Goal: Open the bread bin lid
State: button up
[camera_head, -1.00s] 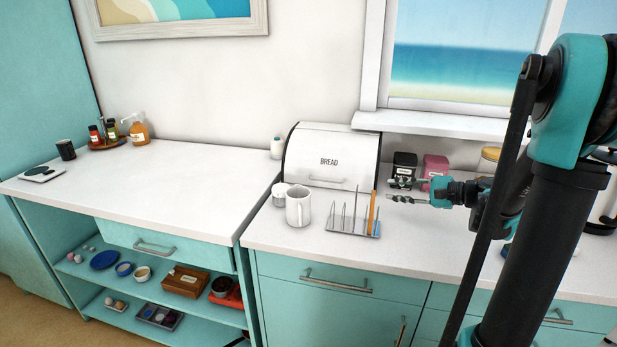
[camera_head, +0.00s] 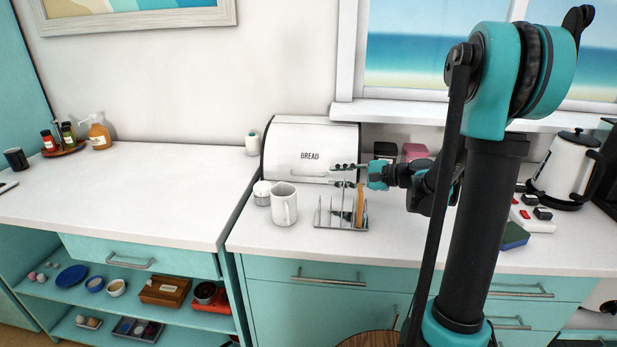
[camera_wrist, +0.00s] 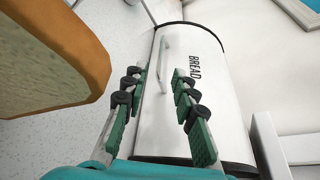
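The white bread bin (camera_head: 310,141) stands on the counter against the wall, marked BREAD, with black edges. Its curved lid is down. Its handle (camera_wrist: 163,64) is a pale bar low on the lid, seen in the wrist view between and beyond the fingers. My gripper (camera_head: 345,175) is at the right front of the bin, pointing left, above the toast rack. In the wrist view my gripper (camera_wrist: 155,88) has its two green-padded fingers spread apart with nothing between them. The bin (camera_wrist: 190,85) fills the middle of that view. I cannot tell whether a finger touches it.
A metal toast rack (camera_head: 335,222) with a brown slice stands just below my gripper; the slice (camera_wrist: 50,60) looms close in the wrist view. A white mug (camera_head: 284,205) and a small lidded pot (camera_head: 262,193) stand before the bin. The left counter (camera_head: 130,195) is largely clear.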

aim_at(312, 176)
jog(key=x, duration=1)
jog(key=shift+w+a, duration=0.1)
jog(key=shift+a, duration=0.15)
jog(key=shift+c, duration=0.2)
grip_shut()
